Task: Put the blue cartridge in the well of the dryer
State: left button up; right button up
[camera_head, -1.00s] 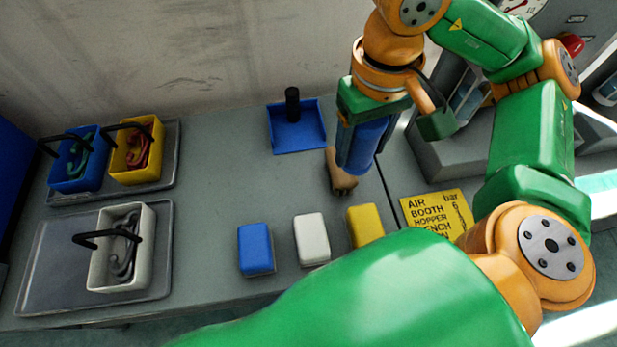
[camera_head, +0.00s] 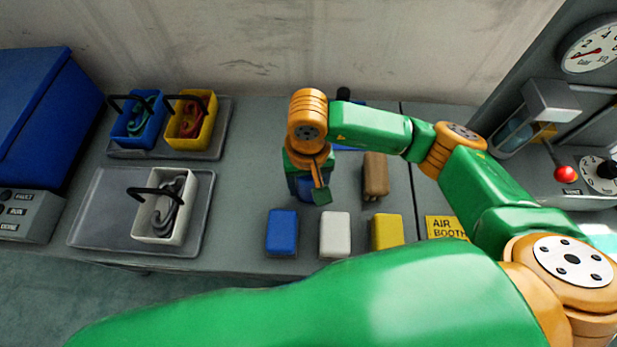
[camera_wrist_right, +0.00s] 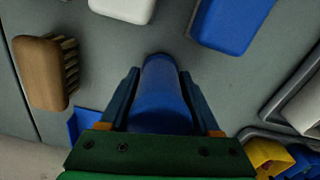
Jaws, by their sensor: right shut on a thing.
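My right gripper (camera_head: 312,197) hangs over the bench, left of the brush and behind the blue and white blocks. In the right wrist view its two fingers (camera_wrist_right: 160,95) are shut on the blue cartridge (camera_wrist_right: 160,80), a smooth blue cylinder lying between them. In the head view the arm's wrist largely hides the grip, and a patch of blue shows below it. No well is clearly visible, and I cannot tell which machine is the dryer. My left gripper is not in view.
Blue (camera_head: 282,232), white (camera_head: 335,234) and yellow (camera_head: 386,231) blocks stand along the front. A brown brush (camera_head: 376,176) lies near the gripper. Bins on trays (camera_head: 88,225) and a blue cabinet (camera_head: 50,110) are left. A machine with a gauge (camera_head: 590,48) and red knob (camera_head: 566,174) stands right.

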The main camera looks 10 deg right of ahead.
jog(key=shift+f, duration=0.1)
jog(key=shift+f+b, duration=0.15)
jog(key=shift+b, duration=0.2)
jog(key=o, duration=1.5)
jog(key=shift+c, duration=0.2)
